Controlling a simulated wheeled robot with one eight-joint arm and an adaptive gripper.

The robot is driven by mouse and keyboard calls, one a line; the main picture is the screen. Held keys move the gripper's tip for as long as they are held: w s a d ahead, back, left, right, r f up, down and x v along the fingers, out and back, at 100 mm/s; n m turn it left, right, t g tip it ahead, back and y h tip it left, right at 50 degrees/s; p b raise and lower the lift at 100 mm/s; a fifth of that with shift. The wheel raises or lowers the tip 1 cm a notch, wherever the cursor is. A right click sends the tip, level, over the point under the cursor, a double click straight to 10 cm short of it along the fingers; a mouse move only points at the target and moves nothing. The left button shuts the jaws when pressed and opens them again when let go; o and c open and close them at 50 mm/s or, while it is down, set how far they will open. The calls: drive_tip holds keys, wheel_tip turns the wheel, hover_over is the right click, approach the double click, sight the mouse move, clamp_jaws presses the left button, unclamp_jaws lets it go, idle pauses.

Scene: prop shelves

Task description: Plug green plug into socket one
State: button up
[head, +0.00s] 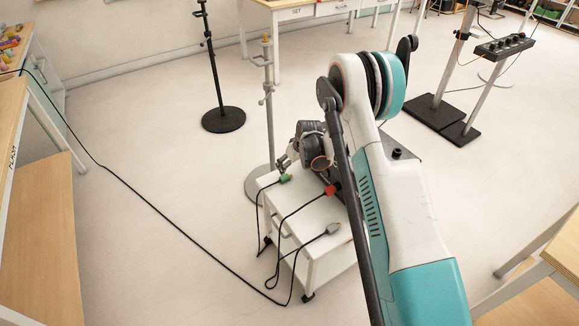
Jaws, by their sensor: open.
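The green plug (285,178) lies near the far left corner of the top of a small white cart (305,212), with a black cable hanging from it over the cart's side. My gripper (284,164) is open, just above and behind the green plug. I cannot tell whether its fingers touch the plug. My arm hides the cart's right part. A dark socket strip (503,46) with several round sockets stands on a post at the far right. Its labels are too small to read, so I cannot tell which is socket one.
A red plug (331,190) and a grey plug (333,229) lie on the same cart, their cables looping to the floor. A black-based stand (223,119) and a grey stand (267,95) rise behind it. Tables line the left and right edges. Floor on the left is open, crossed by a cable.

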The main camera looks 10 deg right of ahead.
drive_tip(key=s+r+m, duration=0.1)
drive_tip(key=s+r, duration=0.4)
drive_tip(key=r, duration=0.5)
drive_tip(key=s+a+r+t, duration=0.1)
drive_tip(key=s+r, duration=0.3)
drive_tip(key=r, duration=0.7)
drive_tip(key=s+r+m, duration=0.1)
drive_tip(key=s+r, duration=0.4)
drive_tip(key=r, duration=0.5)
drive_tip(key=s+r+t+h, duration=0.1)
drive_tip(key=s+r, duration=0.3)
drive_tip(key=s, duration=0.4)
drive_tip(key=s+r, duration=0.4)
drive_tip(key=s, duration=0.4)
drive_tip(key=s+f+m+t, duration=0.1)
drive_tip(key=s, duration=1.1)
drive_tip(key=shift+s+a+m, duration=0.3)
drive_tip(key=shift+s+a, duration=0.05)
drive_tip(key=shift+a, duration=0.05)
drive_tip(key=shift+c, duration=0.3)
